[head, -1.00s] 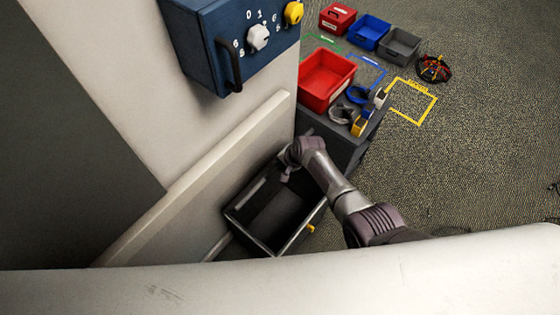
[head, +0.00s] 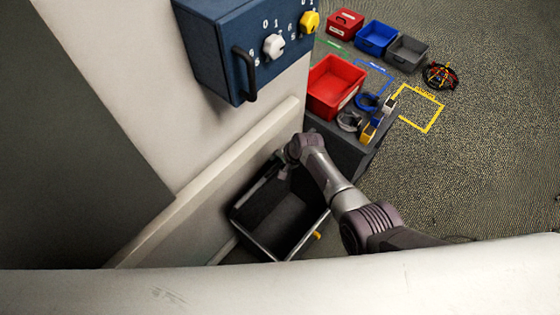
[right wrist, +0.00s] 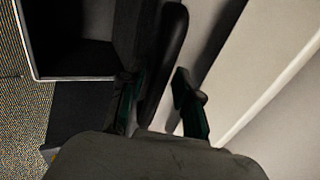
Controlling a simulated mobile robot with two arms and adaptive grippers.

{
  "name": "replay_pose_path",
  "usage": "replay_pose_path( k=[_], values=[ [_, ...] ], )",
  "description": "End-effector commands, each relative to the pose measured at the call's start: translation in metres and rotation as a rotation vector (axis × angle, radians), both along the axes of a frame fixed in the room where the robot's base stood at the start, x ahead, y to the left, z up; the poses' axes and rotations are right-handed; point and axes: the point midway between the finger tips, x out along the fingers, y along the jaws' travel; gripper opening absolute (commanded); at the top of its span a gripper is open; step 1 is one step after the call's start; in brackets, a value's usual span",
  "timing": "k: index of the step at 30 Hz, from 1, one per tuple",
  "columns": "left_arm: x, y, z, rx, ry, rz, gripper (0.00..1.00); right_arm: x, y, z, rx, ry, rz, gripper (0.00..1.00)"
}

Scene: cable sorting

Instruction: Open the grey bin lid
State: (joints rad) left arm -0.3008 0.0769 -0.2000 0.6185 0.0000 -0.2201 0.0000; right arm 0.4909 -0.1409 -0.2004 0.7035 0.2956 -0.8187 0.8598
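The grey bin (head: 262,243) stands low against the wall in the head view. Its top is uncovered and its dark inside shows; a corner of it also shows in the right wrist view (right wrist: 75,78). My right gripper (head: 284,168) is at the bin's far, wall-side end. In the right wrist view its two fingers (right wrist: 155,80) are apart, on either side of a dark upright bar (right wrist: 166,55), which looks like the raised lid's edge. A gap shows between the bar and the right finger; contact with the left finger is unclear. My left gripper is out of view.
A blue box (head: 215,50) with knobs and a black handle hangs on the wall above. A grey cabinet (head: 347,147) beside the bin carries a red tray (head: 335,85) and cable coils. Several small bins stand on the floor beyond. Carpet at the right is mostly clear.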

Motion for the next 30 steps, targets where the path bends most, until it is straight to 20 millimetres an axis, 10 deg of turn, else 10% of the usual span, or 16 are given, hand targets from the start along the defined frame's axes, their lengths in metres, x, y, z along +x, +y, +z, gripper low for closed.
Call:
replay_pose_path(
  k=[16, 30],
  values=[
    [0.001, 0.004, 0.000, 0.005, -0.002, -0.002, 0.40, -0.004, -0.005, 0.010, -0.001, -0.001, 0.000, 0.41],
    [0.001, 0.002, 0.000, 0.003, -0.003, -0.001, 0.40, -0.029, -0.029, 0.077, -0.001, -0.001, -0.001, 0.41]
  ],
)
